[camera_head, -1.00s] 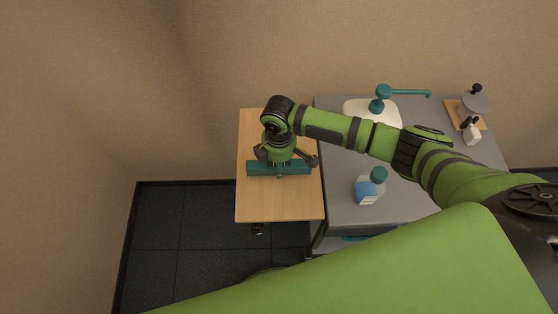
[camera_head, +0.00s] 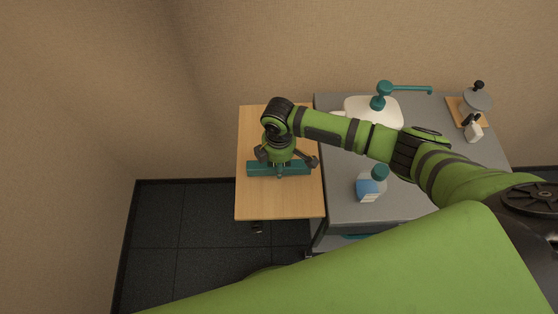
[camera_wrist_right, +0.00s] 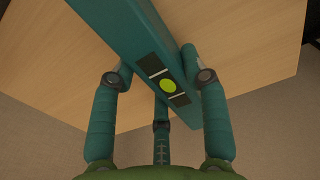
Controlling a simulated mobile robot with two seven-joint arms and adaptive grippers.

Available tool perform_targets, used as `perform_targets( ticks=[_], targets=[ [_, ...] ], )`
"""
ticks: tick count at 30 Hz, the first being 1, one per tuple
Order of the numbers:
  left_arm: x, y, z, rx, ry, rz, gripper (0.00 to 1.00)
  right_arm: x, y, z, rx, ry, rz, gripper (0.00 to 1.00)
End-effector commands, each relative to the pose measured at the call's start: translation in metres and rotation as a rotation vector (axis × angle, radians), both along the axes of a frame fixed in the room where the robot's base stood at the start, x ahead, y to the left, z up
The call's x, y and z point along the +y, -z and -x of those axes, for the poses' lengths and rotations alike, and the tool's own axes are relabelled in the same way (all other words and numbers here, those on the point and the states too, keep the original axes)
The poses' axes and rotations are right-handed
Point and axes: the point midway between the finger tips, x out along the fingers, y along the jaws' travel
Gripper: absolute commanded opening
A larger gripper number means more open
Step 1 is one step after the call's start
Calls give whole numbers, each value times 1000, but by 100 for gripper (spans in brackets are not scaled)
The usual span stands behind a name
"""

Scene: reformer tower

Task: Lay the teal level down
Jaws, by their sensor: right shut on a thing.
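The teal level (camera_head: 256,169) is a long bar lying crosswise over the pale wooden tabletop (camera_head: 278,203) in the head view. My right gripper (camera_head: 285,160) is above the level and shut on its middle. In the right wrist view, the level (camera_wrist_right: 135,37) runs diagonally between the fingers of the gripper (camera_wrist_right: 162,80), with its yellow-green vial (camera_wrist_right: 168,86) facing the camera. The level's broad side looks parallel to the tabletop. I cannot tell whether its underside touches the wood. My left gripper is not in view.
A grey counter (camera_head: 412,196) adjoins the wooden top on the right. It holds a white basin (camera_head: 390,112), a teal tap (camera_head: 384,89), a blue-and-white bottle with a teal cap (camera_head: 370,188), and a wooden board (camera_head: 456,108) with small items. The front wooden area is clear.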

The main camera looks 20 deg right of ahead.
Motion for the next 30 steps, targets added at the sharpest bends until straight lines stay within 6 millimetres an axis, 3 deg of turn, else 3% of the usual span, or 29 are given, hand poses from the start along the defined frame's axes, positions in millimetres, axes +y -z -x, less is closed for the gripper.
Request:
perform_targets(
  ticks=[12, 13, 15, 30],
  targets=[
    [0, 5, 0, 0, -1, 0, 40, 0, 9, 0, 0, 0, -1, 7],
    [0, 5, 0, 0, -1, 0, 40, 0, 9, 0, 0, 0, -1, 49],
    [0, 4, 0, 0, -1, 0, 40, 0, 8, 0, 0, 0, -1, 73],
    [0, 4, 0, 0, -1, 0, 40, 0, 9, 0, 1, 0, 0, 73]
  ],
)
